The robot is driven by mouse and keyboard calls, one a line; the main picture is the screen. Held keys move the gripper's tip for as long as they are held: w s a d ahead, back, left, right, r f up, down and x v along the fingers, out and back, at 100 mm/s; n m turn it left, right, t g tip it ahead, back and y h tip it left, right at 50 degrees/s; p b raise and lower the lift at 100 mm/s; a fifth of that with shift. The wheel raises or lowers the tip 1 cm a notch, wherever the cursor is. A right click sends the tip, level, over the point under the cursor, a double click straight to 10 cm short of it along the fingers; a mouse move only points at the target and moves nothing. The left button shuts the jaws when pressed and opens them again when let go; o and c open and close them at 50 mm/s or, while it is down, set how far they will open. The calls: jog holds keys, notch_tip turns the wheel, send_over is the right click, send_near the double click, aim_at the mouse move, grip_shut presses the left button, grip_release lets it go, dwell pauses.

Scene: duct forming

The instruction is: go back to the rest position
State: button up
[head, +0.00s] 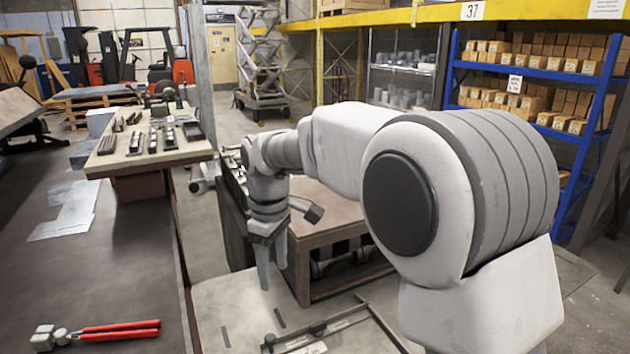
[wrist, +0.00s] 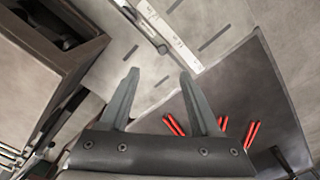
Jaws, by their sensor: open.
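My gripper (head: 273,280) hangs pointing down at the end of my arm, left of centre in the head view. Its two grey fingers are apart with nothing between them. In the wrist view the open fingers (wrist: 159,76) point over a pale grey surface, and no object touches them. A hand tool with red handles (head: 120,331) lies on the dark bench at the lower left, well apart from my gripper. Several red handles (wrist: 250,132) also show past the fingers in the wrist view.
A dark bench (head: 110,265) runs along the left. A wooden tool board (head: 135,158) stands at its far end. A brown wooden cabinet (head: 335,228) stands behind my gripper. A long metal fence or rule (head: 320,328) lies on the pale surface. Blue shelving (head: 540,75) with boxes is at right.

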jog(key=s+d+r+m+t, duration=0.1)
jog(key=s+d+r+m, duration=0.35)
jog(key=d, duration=0.35)
jog(key=s+d+r+m+t, duration=0.25)
jog(key=s+d, duration=0.25)
jog(key=d, duration=0.3)
jog(key=s+d+f+m+t, duration=0.1)
jog(key=s+d+m, duration=0.5)
jog(key=s, duration=0.6)
jog(key=shift+s+d+f+m+t, duration=0.25)
jog(key=shift+d+f+m+t, duration=0.2)
jog(key=shift+d, duration=0.8)
